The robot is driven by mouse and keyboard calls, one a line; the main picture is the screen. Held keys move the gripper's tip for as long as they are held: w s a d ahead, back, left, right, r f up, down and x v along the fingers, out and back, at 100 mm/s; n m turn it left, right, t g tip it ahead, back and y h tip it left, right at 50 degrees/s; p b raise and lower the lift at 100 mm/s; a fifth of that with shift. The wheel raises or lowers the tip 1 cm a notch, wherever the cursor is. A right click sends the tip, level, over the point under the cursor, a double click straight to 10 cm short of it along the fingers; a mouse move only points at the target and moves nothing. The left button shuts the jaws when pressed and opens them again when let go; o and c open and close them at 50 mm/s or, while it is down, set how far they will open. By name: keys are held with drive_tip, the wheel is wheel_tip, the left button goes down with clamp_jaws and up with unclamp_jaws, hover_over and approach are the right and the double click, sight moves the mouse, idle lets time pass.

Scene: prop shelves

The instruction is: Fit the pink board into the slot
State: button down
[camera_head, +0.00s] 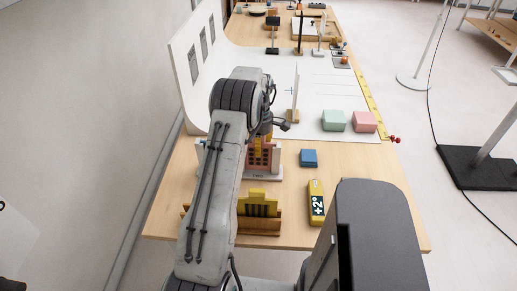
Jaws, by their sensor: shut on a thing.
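A pink board (258,155) with rows of dark holes stands upright just beyond my arm, left of the blue block. White upright pieces flank it, and a white base (266,177) shows below it. The slot itself cannot be made out. My gripper (267,133) points down at the top of the pink board and is shut on it. The arm hides the left part of the board and most of the fingers. I cannot tell how deep the board sits between the white pieces.
A wooden holder with yellow pieces (260,207) stands nearer me. A yellow "+2°" bar (316,202) and blue block (308,157) lie right. Green (333,121) and pink (364,121) blocks sit on the white sheet (340,95), near a thin upright panel (295,95).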

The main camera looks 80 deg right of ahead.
drive_tip(key=c, duration=1.3)
unclamp_jaws()
drive_tip(key=shift+d, duration=0.1)
drive_tip(key=shift+c, duration=0.2)
drive_tip(key=shift+r, duration=0.1)
wheel_tip(320, 180, up, 10)
drive_tip(key=shift+f, duration=0.1)
